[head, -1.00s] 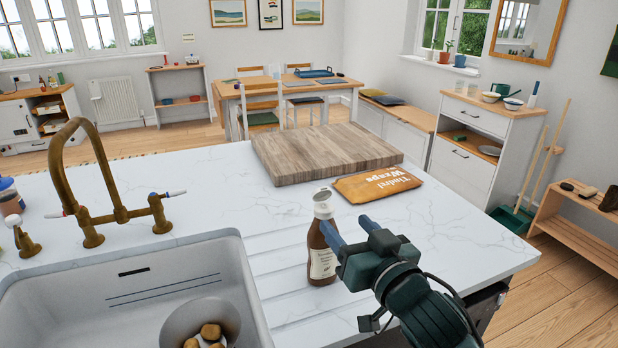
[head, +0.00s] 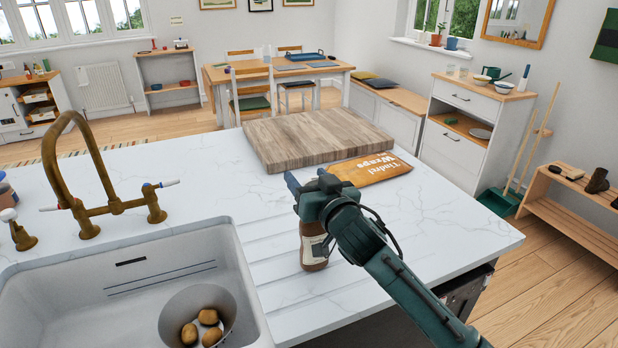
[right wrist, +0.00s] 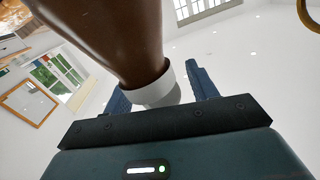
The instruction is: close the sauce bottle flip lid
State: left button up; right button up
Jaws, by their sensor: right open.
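The sauce bottle (head: 313,252) stands upright on the white worktop, brown with a pale label. My right gripper (head: 308,183) is over its top and hides the cap and flip lid in the head view. In the right wrist view the brown bottle body (right wrist: 118,35) and its white cap (right wrist: 158,90) show close up. The open right gripper (right wrist: 162,88) has one blue finger on each side of the cap area. I cannot tell whether a finger touches the cap, and the lid's angle is not clear. My left gripper is not in view.
A wooden board (head: 310,138) and an orange wraps packet (head: 372,168) lie behind the bottle. The sink (head: 70,285) with a bowl of potatoes (head: 172,305) and a brass tap (head: 75,170) are to the left. The worktop right of the bottle is clear.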

jog(key=shift+c, duration=0.6)
jog(key=c, duration=0.9)
jog(key=shift+f+b, duration=0.25)
jog(key=shift+b, duration=0.7)
jog(key=shift+s+t+b, duration=0.1)
jog(key=shift+t+b, duration=0.2)
jog(key=shift+b, duration=0.65)
jog(key=shift+r+t, duration=0.2)
jog(key=shift+t, duration=0.1)
jog(key=shift+r, duration=0.1)
jog(key=o, duration=1)
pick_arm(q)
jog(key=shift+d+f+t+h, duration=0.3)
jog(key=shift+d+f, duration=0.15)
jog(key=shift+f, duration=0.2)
